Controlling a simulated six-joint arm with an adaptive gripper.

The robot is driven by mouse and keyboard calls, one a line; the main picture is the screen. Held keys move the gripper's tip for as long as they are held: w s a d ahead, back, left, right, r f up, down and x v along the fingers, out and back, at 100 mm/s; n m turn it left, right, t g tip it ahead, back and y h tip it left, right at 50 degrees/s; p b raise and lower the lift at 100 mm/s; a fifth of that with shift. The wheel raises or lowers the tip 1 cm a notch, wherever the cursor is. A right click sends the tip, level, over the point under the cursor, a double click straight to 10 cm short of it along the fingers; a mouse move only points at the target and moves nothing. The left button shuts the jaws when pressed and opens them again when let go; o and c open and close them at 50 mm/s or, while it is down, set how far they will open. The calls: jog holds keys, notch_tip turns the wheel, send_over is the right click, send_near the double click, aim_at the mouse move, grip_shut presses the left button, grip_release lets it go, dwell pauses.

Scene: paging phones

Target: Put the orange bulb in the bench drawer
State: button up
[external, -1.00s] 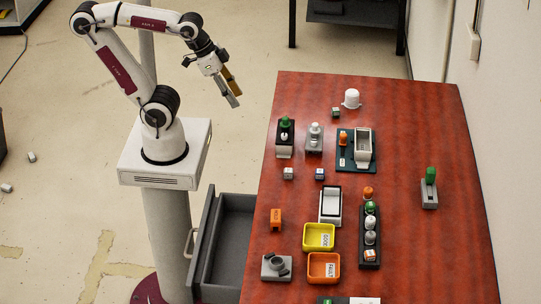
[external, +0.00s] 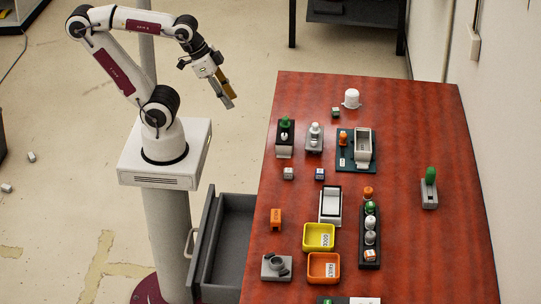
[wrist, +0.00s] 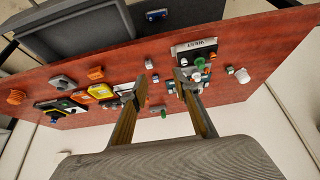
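Small orange bulb-like pieces show in the external view: one (external: 343,138) on the dark tray, and one (external: 368,192) at the far end of the dark rack. I cannot tell which is the task's bulb. A separate orange block (external: 275,217) lies on the table near its left edge. The grey bench drawer (external: 233,245) is pulled open at the table's left side, and its visible inside looks empty; it also shows in the wrist view (wrist: 75,32). My gripper (external: 226,94) is high beside the table's far left, open and empty; its fingers stand apart in the wrist view (wrist: 164,72).
A yellow bin (external: 304,238) and an orange bin (external: 311,274) stand near the front. The dark rack (external: 378,252) holds several small pieces. A dark tray (external: 369,166) carries a grey box. A green-topped piece (external: 430,176) stands at right. The table's right middle is mostly clear.

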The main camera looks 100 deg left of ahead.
aim_at(366, 189)
jog(key=w+d+f+g, duration=0.1)
jog(key=w+d+f, duration=0.3)
jog(key=w, duration=0.7)
jog(key=w+d+f+m+g, duration=0.1)
jog(key=w+d+f, duration=0.3)
jog(key=w+f, duration=0.3)
jog(key=w+d+f+m+g, duration=0.1)
jog(key=w+d+f, duration=0.3)
jog(key=w, duration=1.1)
jog(key=shift+s+x, duration=0.25)
jog(key=shift+x, duration=0.8)
jog(key=w, duration=0.2)
jog(key=w+d+f, duration=0.1)
jog(key=shift+w, duration=0.3)
jog(key=w+r, duration=0.1)
jog(key=w+r+t, duration=0.1)
jog(key=w, duration=0.1)
jog(key=w+d+t, duration=0.1)
jog(key=w, duration=0.1)
jog(key=shift+d+r+n+h, duration=0.1)
jog(key=shift+r+n+h, duration=0.2)
jog(key=shift+r, duration=0.1)
jog(key=shift+f, duration=0.1)
jog(key=shift+x, duration=1.15)
jog(key=shift+f, duration=0.1)
